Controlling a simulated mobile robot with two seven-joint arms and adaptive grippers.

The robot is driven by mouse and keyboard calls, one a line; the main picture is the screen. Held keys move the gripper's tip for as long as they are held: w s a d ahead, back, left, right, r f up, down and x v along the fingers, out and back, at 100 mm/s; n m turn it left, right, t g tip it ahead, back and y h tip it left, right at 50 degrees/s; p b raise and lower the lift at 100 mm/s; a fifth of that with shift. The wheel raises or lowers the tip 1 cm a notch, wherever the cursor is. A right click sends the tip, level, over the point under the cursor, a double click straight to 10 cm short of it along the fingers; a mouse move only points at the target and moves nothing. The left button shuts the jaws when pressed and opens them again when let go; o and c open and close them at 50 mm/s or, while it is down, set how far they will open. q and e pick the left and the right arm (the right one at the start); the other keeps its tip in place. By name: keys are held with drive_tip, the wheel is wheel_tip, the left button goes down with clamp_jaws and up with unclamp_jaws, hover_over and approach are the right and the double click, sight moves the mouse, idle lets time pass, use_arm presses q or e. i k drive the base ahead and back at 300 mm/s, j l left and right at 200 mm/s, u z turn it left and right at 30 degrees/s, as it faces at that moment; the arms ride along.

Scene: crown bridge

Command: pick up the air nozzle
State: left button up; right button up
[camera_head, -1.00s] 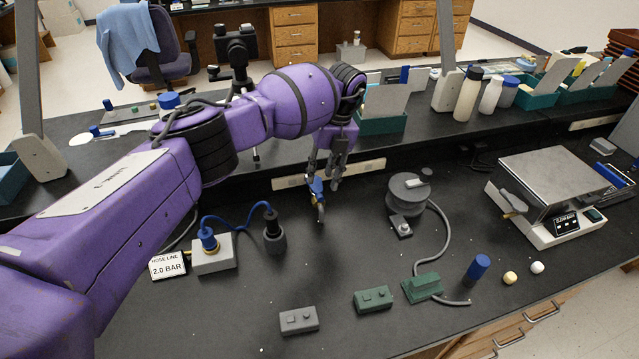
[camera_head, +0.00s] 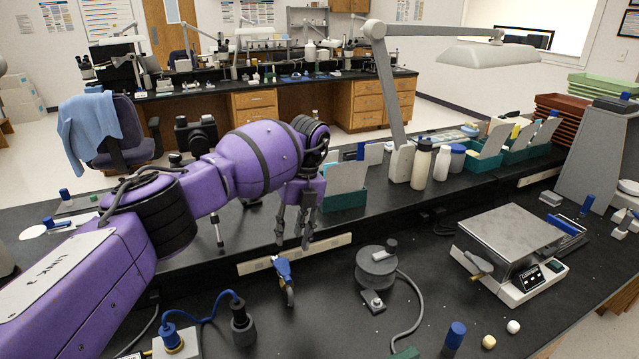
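The air nozzle appears to be the small blue piece with a grey lower end (camera_head: 285,277) on the black bench in front of the pale rail. It looks roughly upright; what supports it is unclear. My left gripper (camera_head: 293,243) hangs above it with its fingers pointing down and spread apart. In the picture a small gap shows between the fingertips and the top of the nozzle, and nothing is seen between the fingers. My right gripper is not in view.
A teal bin (camera_head: 345,198) and bottles (camera_head: 421,165) stand behind. Bare bench lies in front of the nozzle.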

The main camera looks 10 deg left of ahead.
sight(241, 318)
drive_tip(key=k, duration=0.95)
